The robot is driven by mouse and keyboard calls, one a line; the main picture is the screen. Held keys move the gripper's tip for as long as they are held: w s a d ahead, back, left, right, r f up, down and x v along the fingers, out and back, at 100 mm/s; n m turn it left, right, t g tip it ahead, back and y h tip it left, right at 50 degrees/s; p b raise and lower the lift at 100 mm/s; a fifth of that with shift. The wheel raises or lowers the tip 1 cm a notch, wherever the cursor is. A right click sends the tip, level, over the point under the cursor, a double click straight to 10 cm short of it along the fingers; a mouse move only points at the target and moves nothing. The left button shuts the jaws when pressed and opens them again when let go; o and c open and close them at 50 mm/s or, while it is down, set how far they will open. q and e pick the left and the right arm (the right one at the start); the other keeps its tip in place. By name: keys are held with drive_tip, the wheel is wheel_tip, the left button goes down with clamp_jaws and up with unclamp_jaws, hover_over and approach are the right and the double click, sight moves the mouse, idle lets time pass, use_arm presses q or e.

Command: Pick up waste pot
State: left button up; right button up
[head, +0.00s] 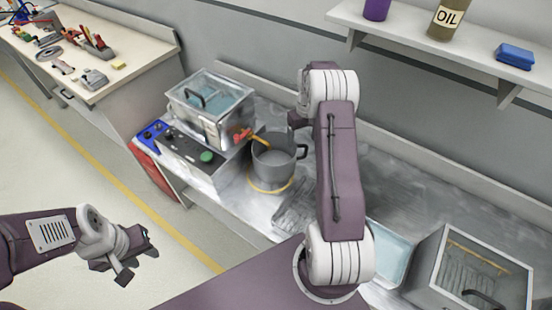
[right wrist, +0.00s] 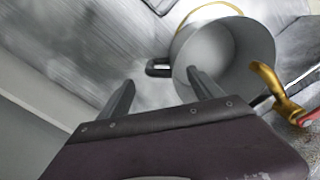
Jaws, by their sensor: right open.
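The waste pot is a grey metal pot (head: 273,178) standing upright on the metal bench, with a dark handle on its right side in the head view. The right wrist view shows the pot (right wrist: 245,45) from above, its inside looking empty, and its handle (right wrist: 157,68). My right gripper (right wrist: 160,90) is open and empty, its fingers above and beside the handle, one finger overlapping the pot's rim in view. I cannot tell whether they touch. In the head view my arm hides most of this gripper. My left gripper (head: 138,258) hangs over the floor, apart from the pot; its jaw opening is unclear.
A yellow ring (head: 262,187) lies around the pot's base. A control box (head: 178,158) and glass-lidded tank (head: 212,105) stand left. A wire rack (head: 292,212), blue tray (head: 392,248) and lidded bin (head: 470,270) lie right.

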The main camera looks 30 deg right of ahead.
hover_over(301, 158)
drive_tip(key=f, duration=0.5)
drive_tip(key=shift+w+d+f, duration=0.1)
drive_tip(key=shift+w+f, duration=0.05)
drive_tip(key=shift+w, duration=0.15)
drive_tip(key=shift+s+f+p, duration=0.15)
drive_tip(key=shift+f+p, duration=0.15)
drive_tip(key=shift+f, duration=0.35)
wheel_tip(301, 158, down, 4)
drive_tip(key=shift+f, duration=0.2)
drive_tip(key=shift+s, duration=0.1)
clamp_jaws()
